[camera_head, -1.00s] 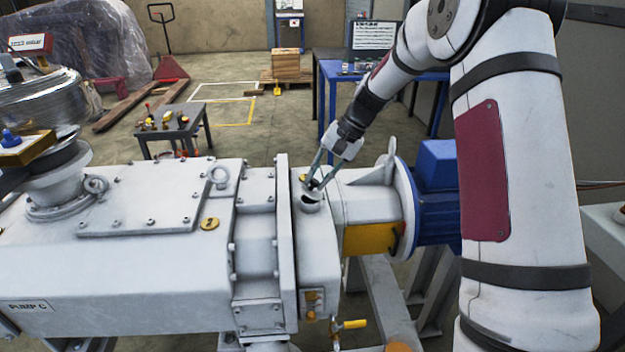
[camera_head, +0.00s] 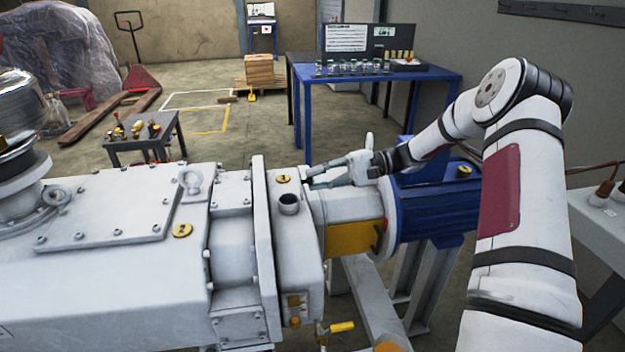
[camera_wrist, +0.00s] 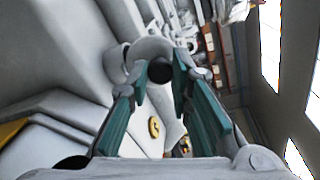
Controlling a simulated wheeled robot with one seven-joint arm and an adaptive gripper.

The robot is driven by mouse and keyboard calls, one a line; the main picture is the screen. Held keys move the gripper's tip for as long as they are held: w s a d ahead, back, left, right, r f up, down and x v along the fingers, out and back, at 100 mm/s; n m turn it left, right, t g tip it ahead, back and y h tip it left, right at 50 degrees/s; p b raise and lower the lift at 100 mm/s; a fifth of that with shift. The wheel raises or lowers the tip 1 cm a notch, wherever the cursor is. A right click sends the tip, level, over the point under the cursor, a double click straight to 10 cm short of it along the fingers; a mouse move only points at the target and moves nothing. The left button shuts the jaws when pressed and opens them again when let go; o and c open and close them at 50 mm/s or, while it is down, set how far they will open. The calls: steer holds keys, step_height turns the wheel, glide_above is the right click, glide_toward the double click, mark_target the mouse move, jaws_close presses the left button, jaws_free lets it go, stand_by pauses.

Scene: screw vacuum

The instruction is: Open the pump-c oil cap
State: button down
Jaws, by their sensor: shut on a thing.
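The white pump (camera_head: 110,255) fills the lower left of the head view. Its oil filler neck (camera_head: 289,203) shows an open dark mouth with no cap on it. My gripper (camera_head: 311,178) is beside and beyond the neck, lying nearly level with its fingers pointing left. In the wrist view my gripper (camera_wrist: 160,80) has its teal fingers closed around a small dark round oil cap (camera_wrist: 159,72). The cap is clear of the neck. The fingers hide part of it, and it is hard to make out in the head view.
A blue motor (camera_head: 430,205) is right of the pump, under my arm. Yellow round badges (camera_head: 182,230) and a lifting eye (camera_head: 191,181) sit on the pump top. A blue table (camera_head: 420,76) with jars and a small grey table (camera_head: 140,142) stand behind. Open floor lies between.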

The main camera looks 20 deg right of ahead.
steer(key=shift+d+f+t+y+b, duration=0.35)
steer(key=shift+d+y+b, duration=0.15)
steer(key=shift+y, duration=0.5)
steer(key=c, duration=1.4)
jaws_free()
steer(key=shift+c, duration=0.2)
steer(key=shift+s+f, duration=0.1)
steer(key=v, duration=1.2)
steer(key=shift+f, duration=0.1)
